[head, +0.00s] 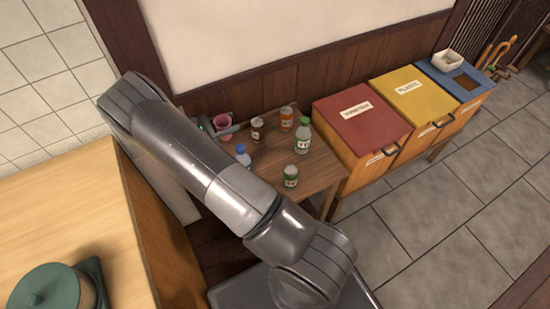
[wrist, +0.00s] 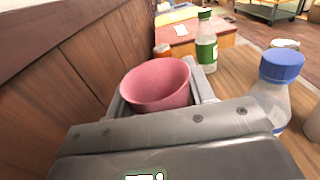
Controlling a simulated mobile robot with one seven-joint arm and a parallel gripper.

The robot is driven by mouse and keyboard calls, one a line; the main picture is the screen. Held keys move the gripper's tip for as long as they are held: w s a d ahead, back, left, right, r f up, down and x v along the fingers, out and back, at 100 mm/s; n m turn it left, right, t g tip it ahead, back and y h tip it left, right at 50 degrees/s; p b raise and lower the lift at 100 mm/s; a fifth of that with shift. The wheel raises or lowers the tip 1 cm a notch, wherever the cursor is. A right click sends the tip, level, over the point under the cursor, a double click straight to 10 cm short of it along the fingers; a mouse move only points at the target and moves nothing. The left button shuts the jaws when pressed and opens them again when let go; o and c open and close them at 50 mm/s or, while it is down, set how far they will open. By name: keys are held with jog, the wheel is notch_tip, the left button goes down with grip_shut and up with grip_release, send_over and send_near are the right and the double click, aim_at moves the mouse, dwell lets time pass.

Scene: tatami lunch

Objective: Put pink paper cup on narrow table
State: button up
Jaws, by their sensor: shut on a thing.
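The pink paper cup (head: 222,122) is at the back left corner of the narrow table (head: 272,158), near the wooden wall panel. My gripper (head: 224,131) is shut on the cup. In the wrist view the pink cup (wrist: 157,84) stands upright with its open mouth showing, between the two fingers of my gripper (wrist: 160,98). The lower part of the cup is hidden by the gripper body. I cannot tell whether its base touches the table top.
On the table stand a blue-capped bottle (head: 242,156), a green bottle (head: 302,135), a green-labelled can (head: 291,176), an orange can (head: 287,118) and a brown can (head: 257,129). Red (head: 362,125), yellow (head: 415,95) and blue (head: 457,78) bins stand to the right.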

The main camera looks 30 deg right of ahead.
jog(key=shift+w+d+f+t, duration=0.1)
jog(key=shift+w+f+t, duration=0.1)
jog(key=shift+t, duration=0.1)
notch_tip(320, 180, down, 10)
jog(key=shift+r, duration=0.2)
jog(key=shift+f, duration=0.15)
jog(key=o, duration=0.9)
